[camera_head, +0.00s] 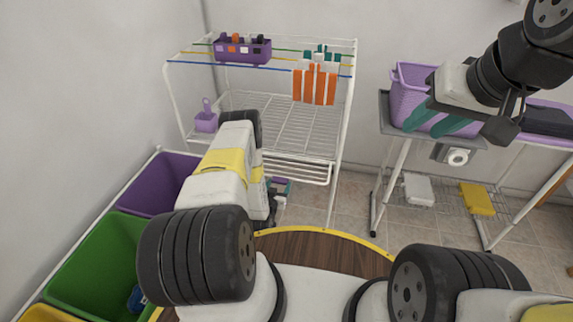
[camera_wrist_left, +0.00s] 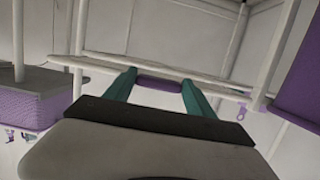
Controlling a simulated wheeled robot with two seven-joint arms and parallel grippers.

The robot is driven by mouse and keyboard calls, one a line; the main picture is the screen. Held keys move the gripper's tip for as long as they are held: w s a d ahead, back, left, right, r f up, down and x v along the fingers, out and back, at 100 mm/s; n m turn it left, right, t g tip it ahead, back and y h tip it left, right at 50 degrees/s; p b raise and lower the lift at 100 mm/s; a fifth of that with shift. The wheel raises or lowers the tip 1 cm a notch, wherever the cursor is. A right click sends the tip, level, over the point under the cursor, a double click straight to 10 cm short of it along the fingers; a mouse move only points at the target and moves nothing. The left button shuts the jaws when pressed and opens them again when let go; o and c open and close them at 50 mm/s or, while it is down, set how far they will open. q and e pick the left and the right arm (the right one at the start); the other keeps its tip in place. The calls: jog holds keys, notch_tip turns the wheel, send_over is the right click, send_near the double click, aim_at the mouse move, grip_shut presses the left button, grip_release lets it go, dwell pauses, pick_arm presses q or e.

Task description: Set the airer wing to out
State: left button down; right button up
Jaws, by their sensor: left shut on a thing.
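The white airer (camera_head: 345,125) stands against the back wall. Its slatted wing (camera_head: 305,172) shows at the front, just below the rack's front edge, partly hidden by my left arm. My left gripper (camera_head: 280,188) is low at the wing, mostly hidden behind my own arm in the head view. In the left wrist view, the teal fingertips of my left gripper (camera_wrist_left: 160,84) are shut on a purple grip (camera_wrist_left: 158,84) along a white bar. The wing's exact angle is hard to tell. My right gripper (camera_head: 438,122) is open, with its teal fingers apart in front of a purple basket.
A purple peg box (camera_head: 242,50) and orange-striped cloths (camera_head: 315,84) hang on the airer's lines. Purple (camera_head: 160,180) and green (camera_head: 95,258) bins stand at left. The purple basket (camera_head: 411,80) sits on a stand at right. Floor between airer and stand is clear.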

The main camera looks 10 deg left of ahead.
pick_arm(q)
jog(key=shift+s+f, duration=0.3)
jog(key=shift+f, duration=0.15)
jog(key=c, duration=0.8)
grip_release()
jog(key=o, duration=0.4)
jog(key=shift+o, duration=0.4)
jog(key=shift+w+r, duration=0.15)
jog(key=shift+w, duration=0.05)
jog(key=v, duration=0.8)
jog(key=shift+w, duration=0.1)
